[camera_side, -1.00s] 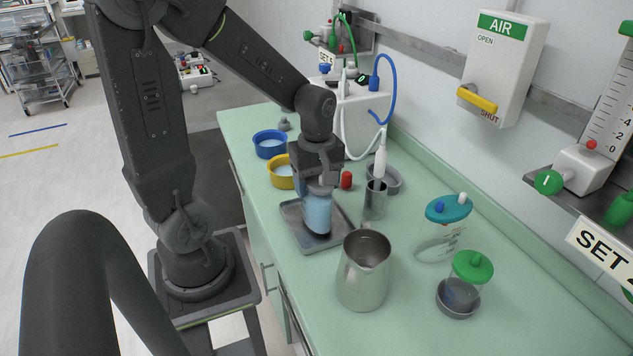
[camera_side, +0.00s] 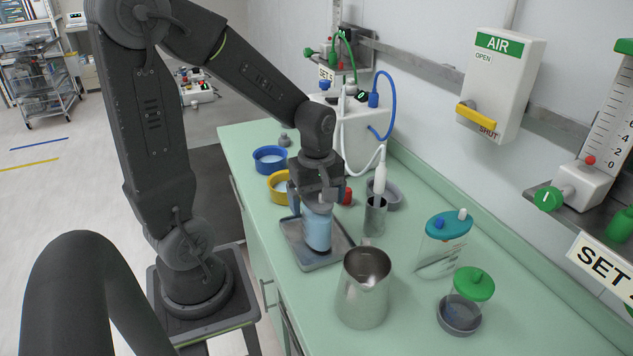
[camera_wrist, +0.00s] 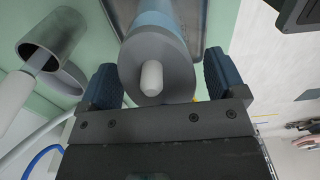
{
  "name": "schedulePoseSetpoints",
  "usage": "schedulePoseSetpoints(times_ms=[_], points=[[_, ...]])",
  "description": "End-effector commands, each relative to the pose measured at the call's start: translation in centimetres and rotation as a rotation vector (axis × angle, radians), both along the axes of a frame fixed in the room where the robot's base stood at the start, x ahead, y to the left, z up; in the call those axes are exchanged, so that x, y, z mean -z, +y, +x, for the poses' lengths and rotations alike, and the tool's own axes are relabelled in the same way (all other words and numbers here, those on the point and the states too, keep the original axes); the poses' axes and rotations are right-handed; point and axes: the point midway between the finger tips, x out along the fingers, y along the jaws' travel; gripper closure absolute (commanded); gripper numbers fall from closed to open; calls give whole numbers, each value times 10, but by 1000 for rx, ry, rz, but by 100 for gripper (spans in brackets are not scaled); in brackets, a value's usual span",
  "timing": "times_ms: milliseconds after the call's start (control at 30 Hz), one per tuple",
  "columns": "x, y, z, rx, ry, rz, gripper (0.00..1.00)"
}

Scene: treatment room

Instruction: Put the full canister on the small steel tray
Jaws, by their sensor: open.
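The canister (camera_side: 317,232), light blue with a grey top, stands upright on the small steel tray (camera_side: 288,232). In the wrist view its grey cap with a pale knob (camera_wrist: 152,76) faces the camera, with the blue body (camera_wrist: 156,18) beyond. My gripper (camera_side: 316,198) is at the canister's top, its dark blue fingers spread on either side. The wrist view shows my gripper (camera_wrist: 162,84) open, with a gap between the fingers and the cap's sides. Part of the tray is hidden behind the canister.
A steel jug (camera_side: 364,287) stands in front of the tray. A steel cup (camera_side: 375,214) holding a white handpiece is close on the right. A teal-lidded jar (camera_side: 444,245) and green-lidded jar (camera_side: 470,290) stand farther right. Yellow (camera_side: 279,188) and blue (camera_side: 269,159) bowls sit behind.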

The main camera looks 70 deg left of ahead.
Motion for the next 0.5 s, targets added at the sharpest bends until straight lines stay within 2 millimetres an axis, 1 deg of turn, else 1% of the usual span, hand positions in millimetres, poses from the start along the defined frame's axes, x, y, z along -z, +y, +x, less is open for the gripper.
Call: schedulePoseSetpoints(times_ms=[167, 300, 500], points=[[-29, 0, 1, 0, -8, 3, 11], [-60, 0, 1, 0, -8, 3, 11], [-97, 0, 1, 0, -5, 2, 11]])
